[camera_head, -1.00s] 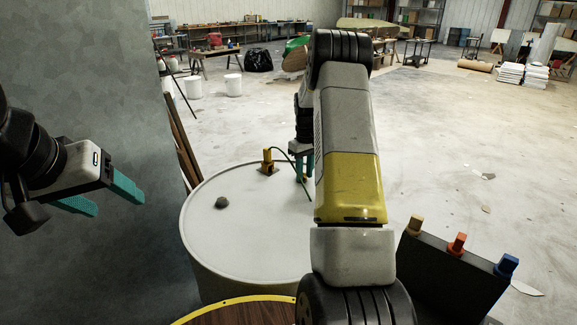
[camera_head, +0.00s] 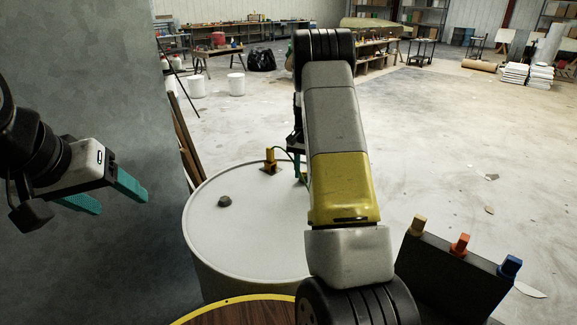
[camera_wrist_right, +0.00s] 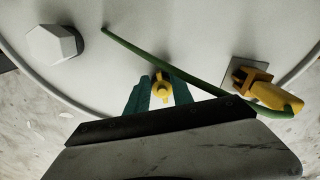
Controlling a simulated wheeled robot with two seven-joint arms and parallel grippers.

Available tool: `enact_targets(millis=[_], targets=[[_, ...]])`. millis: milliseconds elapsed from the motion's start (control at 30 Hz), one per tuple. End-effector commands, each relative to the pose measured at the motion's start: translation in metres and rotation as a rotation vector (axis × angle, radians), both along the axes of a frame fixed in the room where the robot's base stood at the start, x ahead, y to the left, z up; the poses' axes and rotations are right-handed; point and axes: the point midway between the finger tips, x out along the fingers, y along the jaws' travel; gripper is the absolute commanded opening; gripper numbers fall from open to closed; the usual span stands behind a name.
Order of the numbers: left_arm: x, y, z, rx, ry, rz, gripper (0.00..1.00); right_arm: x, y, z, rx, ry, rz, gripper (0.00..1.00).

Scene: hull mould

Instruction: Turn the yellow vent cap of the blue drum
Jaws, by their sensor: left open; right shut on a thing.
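The drum's pale, round top (camera_head: 250,235) is in the middle of the head view; its visible side looks grey rather than blue. In the right wrist view a small yellow vent cap (camera_wrist_right: 162,88) stands on the top between the teal fingers of my right gripper (camera_wrist_right: 160,92), which is shut on it. In the head view my right arm hides the cap and most of that gripper. My left gripper (camera_head: 108,195) is open and empty, in the air left of the drum.
A yellow fitting (camera_head: 270,161) with a green hose (camera_wrist_right: 160,62) stands on the drum beside my right gripper. A grey hexagonal lump (camera_head: 225,201) sits on the top. A dark panel (camera_head: 455,265) with coloured knobs stands at right. A grey wall (camera_head: 95,100) is close at left.

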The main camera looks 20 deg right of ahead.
Motion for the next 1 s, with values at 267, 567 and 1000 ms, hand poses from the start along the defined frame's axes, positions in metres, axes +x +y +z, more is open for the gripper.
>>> enact_targets(millis=[267, 567, 1000], targets=[[0.0, 0.0, 0.0, 0.0, 0.0, 0.0, 0.64, 0.0038, 0.0018, 0.0016, -0.003, -0.004, -0.21, 0.0], [0.0, 0.0, 0.0, 0.0, 0.0, 0.0, 0.64, 0.0054, 0.0034, 0.0015, -0.001, -0.004, -0.34, 0.0], [0.0, 0.0, 0.0, 0.0, 0.0, 0.0, 0.64, 0.0059, 0.0031, 0.0015, -0.001, -0.004, -0.378, 0.0]])
